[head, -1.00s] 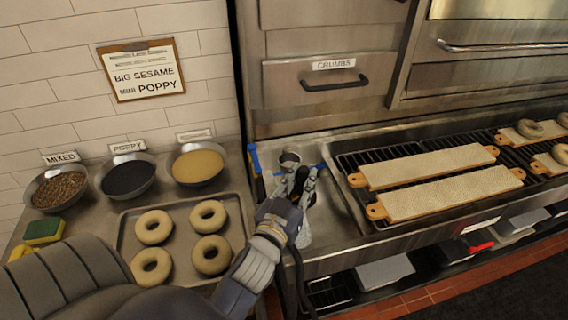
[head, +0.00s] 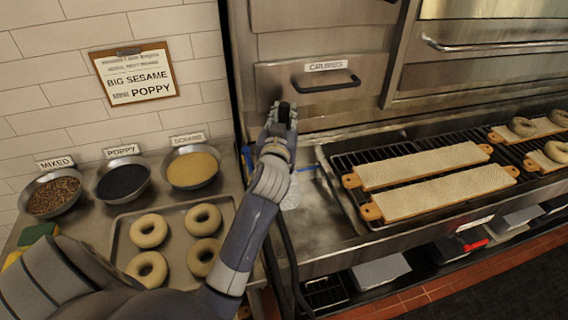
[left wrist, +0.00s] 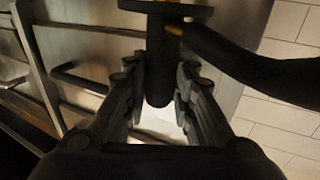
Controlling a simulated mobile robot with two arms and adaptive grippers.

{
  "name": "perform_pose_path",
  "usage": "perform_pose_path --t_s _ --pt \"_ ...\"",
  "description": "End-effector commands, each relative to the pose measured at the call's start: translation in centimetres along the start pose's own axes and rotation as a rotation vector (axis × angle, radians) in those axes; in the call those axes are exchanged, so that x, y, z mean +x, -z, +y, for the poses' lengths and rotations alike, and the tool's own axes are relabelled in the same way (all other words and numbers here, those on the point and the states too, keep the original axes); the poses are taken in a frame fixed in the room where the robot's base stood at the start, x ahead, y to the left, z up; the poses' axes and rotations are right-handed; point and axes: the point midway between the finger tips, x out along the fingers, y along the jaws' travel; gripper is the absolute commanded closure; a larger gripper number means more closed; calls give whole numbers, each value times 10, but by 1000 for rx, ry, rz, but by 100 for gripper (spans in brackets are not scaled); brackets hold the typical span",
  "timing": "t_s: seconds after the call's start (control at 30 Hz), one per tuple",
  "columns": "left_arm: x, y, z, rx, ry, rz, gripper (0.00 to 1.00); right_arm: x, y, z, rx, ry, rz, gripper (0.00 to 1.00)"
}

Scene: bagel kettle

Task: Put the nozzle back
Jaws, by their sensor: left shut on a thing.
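My left gripper (head: 281,122) is raised in front of the crumbs drawer, its fingers pointing up in the head view. It is shut on the nozzle, a dark cylinder (head: 284,112) that shows between its fingertips. In the left wrist view the black nozzle (left wrist: 160,75) stands between the two fingers (left wrist: 158,100), and a thick black hose (left wrist: 265,65) runs off to the right. In the head view a dark hose (head: 288,265) hangs down beside my left arm. My arm hides much of the steel counter where a metal cup stood. My right gripper is not in view.
The crumbs drawer (head: 285,83) with its black handle (head: 327,84) is close to the gripper. Two long bagel boards (head: 425,165) lie on the grill at right. A tray (head: 122,235) of bagels and several topping bowls (head: 192,170) stand at left.

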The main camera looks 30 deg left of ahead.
Motion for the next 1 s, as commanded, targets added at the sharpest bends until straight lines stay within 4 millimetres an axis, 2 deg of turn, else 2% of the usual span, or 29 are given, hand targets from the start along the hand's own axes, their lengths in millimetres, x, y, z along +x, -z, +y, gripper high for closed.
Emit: perform_pose_path --t_s 0.1,0.37,0.5,0.63,0.87,0.9,0.97,1.0 --pt "-1 -24 1 1 -2 -7 100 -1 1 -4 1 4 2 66" --pt "-1 -53 1 0 0 -4 100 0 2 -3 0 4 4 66" --pt "-1 -77 2 -1 -1 -7 100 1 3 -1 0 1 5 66" --pt "-1 -88 2 -2 -2 -3 100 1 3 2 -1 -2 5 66" --pt "-1 -91 2 0 -2 -5 100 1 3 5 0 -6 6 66" --pt "-2 -93 2 1 -2 -9 67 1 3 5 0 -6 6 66" --pt "-2 -93 2 0 -2 -9 56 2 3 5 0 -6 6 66" --pt "-1 -92 2 0 -2 -8 56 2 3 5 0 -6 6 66"
